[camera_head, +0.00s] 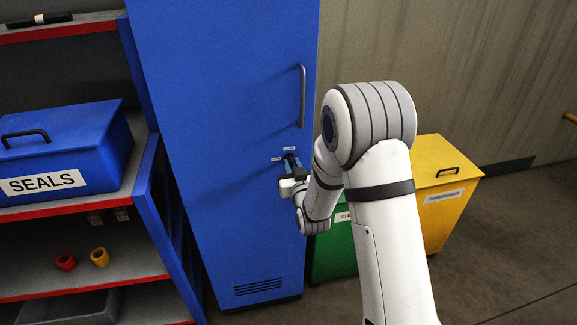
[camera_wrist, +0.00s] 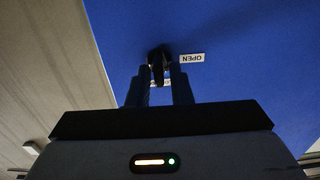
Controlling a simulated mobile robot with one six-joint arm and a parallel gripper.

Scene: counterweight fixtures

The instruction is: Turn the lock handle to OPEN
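The blue locker door (camera_head: 235,100) carries a small dark lock handle (camera_wrist: 158,66), seen between my fingers in the wrist view. A white OPEN label (camera_wrist: 191,58), upside down in the wrist view, is right beside the handle's base. Another pale label shows partly between the fingers, its text unreadable. In the head view two small labels sit above and left of my gripper (camera_head: 291,164), which is at the door. In the wrist view the two fingers of my gripper (camera_wrist: 159,78) stand apart on either side of the handle; whether they press on it is unclear.
A long grey pull handle (camera_head: 302,96) is higher on the door. A shelf at left holds a blue SEALS box (camera_head: 65,150) and red and yellow rings. Green (camera_head: 335,250) and yellow (camera_head: 447,200) bins stand at right, partly behind my arm. Open floor lies at far right.

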